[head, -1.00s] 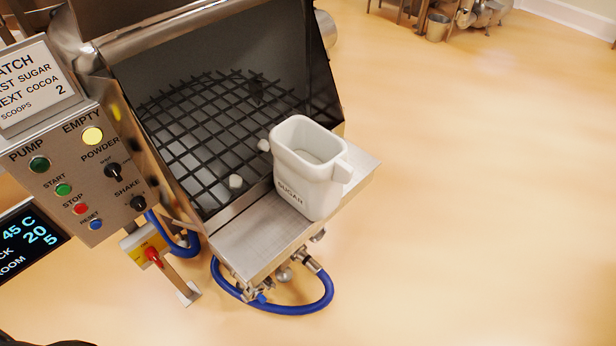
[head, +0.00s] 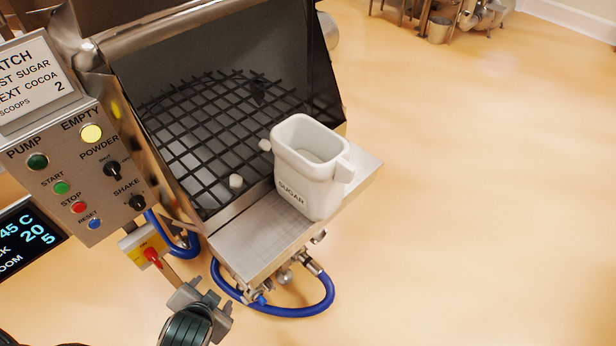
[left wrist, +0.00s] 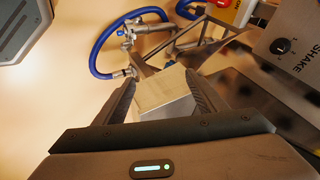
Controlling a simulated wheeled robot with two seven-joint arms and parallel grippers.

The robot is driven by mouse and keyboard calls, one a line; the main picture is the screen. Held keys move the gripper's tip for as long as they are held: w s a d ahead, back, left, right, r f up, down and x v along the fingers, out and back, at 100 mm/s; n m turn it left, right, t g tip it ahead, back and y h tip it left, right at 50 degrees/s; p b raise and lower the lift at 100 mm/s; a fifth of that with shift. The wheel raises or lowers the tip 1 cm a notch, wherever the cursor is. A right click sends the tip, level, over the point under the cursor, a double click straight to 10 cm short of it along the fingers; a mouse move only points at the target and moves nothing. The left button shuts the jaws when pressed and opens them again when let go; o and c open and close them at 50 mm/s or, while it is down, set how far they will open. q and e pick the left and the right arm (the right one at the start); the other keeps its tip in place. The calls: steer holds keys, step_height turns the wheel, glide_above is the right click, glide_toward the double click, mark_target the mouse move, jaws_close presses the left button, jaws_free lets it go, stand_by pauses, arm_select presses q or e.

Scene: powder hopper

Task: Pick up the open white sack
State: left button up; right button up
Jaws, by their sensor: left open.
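The open white sack (head: 305,175), marked SUGAR, stands upright on the metal ledge (head: 255,237) at the hopper's front right. Its mouth faces up and shows a pale inside. My left gripper (head: 206,301) is at the bottom of the head view, below and left of the ledge and well apart from the sack. In the left wrist view my left gripper (left wrist: 160,92) is open, and a pale metal block-like part shows between its fingers. The sack is not seen in that view. My right gripper is not in view.
A control panel (head: 80,170) stands at left. A blue hose (head: 300,308) loops below the ledge. The floor at right is clear.

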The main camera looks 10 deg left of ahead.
arm_select(q)
steer(key=w+a+r+m+t+y, duration=0.2)
steer(key=w+r+m+t, duration=0.25)
steer(key=r, duration=0.35)
steer(key=w+a+r+m+t+y, duration=0.25)
steer(key=w+r+m, duration=0.2)
steer(key=r, duration=0.35)
steer(key=w+d+r+m+t+h, duration=0.3)
steer(key=d+r+m+t, duration=0.25)
steer(key=r+m, duration=0.55)
steer(key=d+m+t+h, duration=0.2)
steer(key=d+m+h, duration=0.75)
steer(key=m, duration=0.85)
steer(key=d+f+m+g+h, duration=0.4)
steer(key=d+f+m+g, duration=0.2)
steer(key=m, duration=1)
step_height(320, 180, down, 2)
steer(key=shift+s+d+m, duration=0.25)
steer(key=shift+d+m, duration=0.15)
steer(key=shift+d, duration=0.65)
steer(key=shift+w, duration=0.15)
